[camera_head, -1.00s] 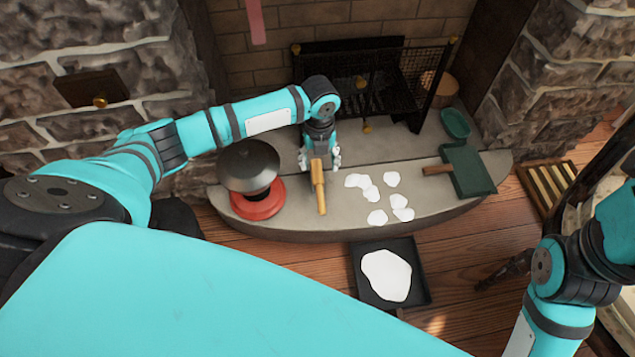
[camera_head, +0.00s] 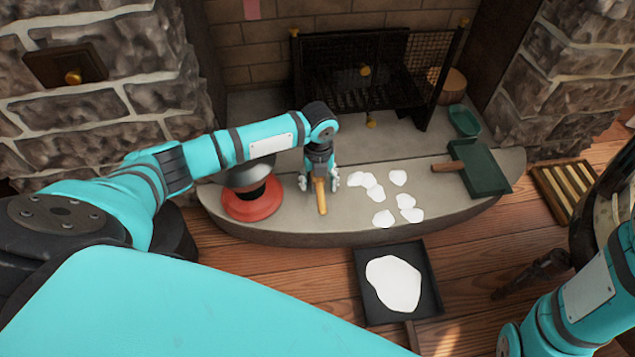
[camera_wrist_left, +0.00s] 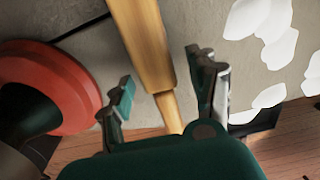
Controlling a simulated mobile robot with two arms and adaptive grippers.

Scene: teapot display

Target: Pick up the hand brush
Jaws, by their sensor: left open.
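The hand brush's wooden handle (camera_head: 321,198) is on the stone hearth, pointing toward its front edge. My left gripper (camera_head: 319,181) is directly over it, open, with one finger on each side of the handle. In the left wrist view the handle (camera_wrist_left: 144,45) runs between the open fingers (camera_wrist_left: 160,88) with visible gaps on both sides. I cannot tell how far above the hearth the fingertips are. The brush's bristles are not clearly visible in either view. My right arm shows at the lower right, but its gripper is out of view.
A red round base (camera_head: 252,203) under a grey pot stands close left of the brush. White patches (camera_head: 375,193) lie on the hearth to the right, near a green dustpan (camera_head: 483,168). A black pan (camera_head: 428,275) is on the wooden floor. A fire screen (camera_head: 412,75) stands behind.

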